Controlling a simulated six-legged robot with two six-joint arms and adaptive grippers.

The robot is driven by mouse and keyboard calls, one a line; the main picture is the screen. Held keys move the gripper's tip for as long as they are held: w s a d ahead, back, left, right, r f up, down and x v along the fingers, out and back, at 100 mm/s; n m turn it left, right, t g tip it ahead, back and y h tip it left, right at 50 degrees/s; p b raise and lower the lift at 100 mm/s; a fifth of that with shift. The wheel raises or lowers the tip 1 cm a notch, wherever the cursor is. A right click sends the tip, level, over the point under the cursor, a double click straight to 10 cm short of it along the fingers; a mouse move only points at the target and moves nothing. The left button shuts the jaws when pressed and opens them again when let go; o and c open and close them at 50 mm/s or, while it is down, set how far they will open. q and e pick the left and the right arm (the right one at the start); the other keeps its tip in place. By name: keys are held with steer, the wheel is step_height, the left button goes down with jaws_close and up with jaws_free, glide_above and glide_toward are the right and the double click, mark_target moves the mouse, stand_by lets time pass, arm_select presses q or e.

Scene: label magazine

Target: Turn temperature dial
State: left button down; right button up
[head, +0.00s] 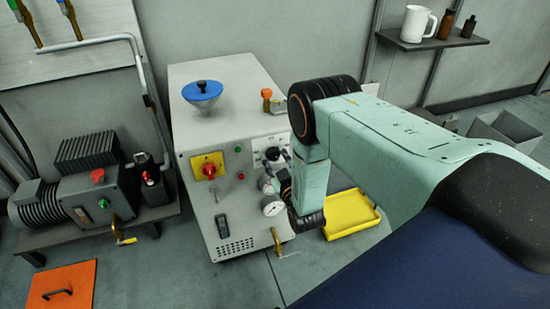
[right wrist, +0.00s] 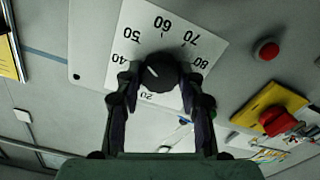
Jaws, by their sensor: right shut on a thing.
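The temperature dial is a round black knob (right wrist: 160,76) on a white scale plate (right wrist: 205,35) with black numbers, in the right wrist view. A short white mark on the knob points up and left, roughly toward the 50; its exact reading is hard to tell. The plate and dial (head: 272,153) also show in the head view on the front of a grey machine (head: 225,125). My right gripper (right wrist: 158,90) is shut on the knob, one finger at each side. In the head view my arm hides most of that gripper. My left gripper is not in view.
A red rotary switch on a yellow plate (head: 208,166) and small red button (head: 241,176) sit left of the dial. Pressure gauges (head: 272,206) lie just below it. A yellow tray (head: 352,214) lies on the floor at right. A motor pump (head: 90,195) stands at left.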

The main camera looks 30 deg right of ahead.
stand_by(0.4)
steer(key=o, duration=1.2)
steer(key=shift+c, duration=0.2)
steer(key=v, duration=1.2)
